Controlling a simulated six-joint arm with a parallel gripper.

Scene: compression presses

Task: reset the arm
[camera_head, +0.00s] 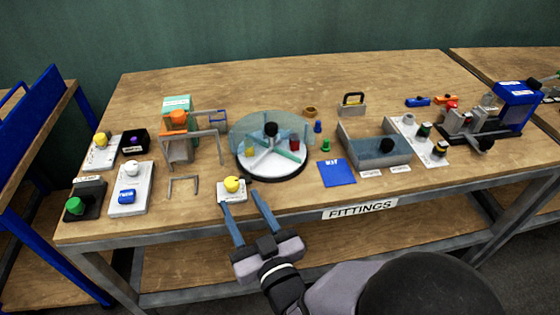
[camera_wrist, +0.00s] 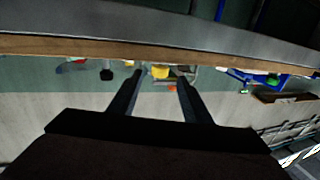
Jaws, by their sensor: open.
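My gripper (camera_head: 243,203) is in front of the wooden table (camera_head: 200,247), at its front edge, with its two blue-grey fingers spread apart and nothing between them. In the head view the fingertips point toward a yellow knob (camera_head: 232,184) on a small white block near the table's front edge; whether they touch the block I cannot tell. In the wrist view my gripper (camera_wrist: 160,75) shows its two dark fingers apart, with the yellow knob (camera_wrist: 160,71) seen between them beyond the tips. The picture there is tilted over, with the table edge (camera_wrist: 160,52) across the top.
A round turntable with a clear cover (camera_head: 271,147) stands mid-table. Left are an orange-topped press (camera_head: 178,120), a grey frame and several knob blocks. Right are a blue KIT mat (camera_head: 337,172), a grey tray (camera_head: 375,147) and a blue-black machine (camera_head: 500,112). The back of the table is mostly clear.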

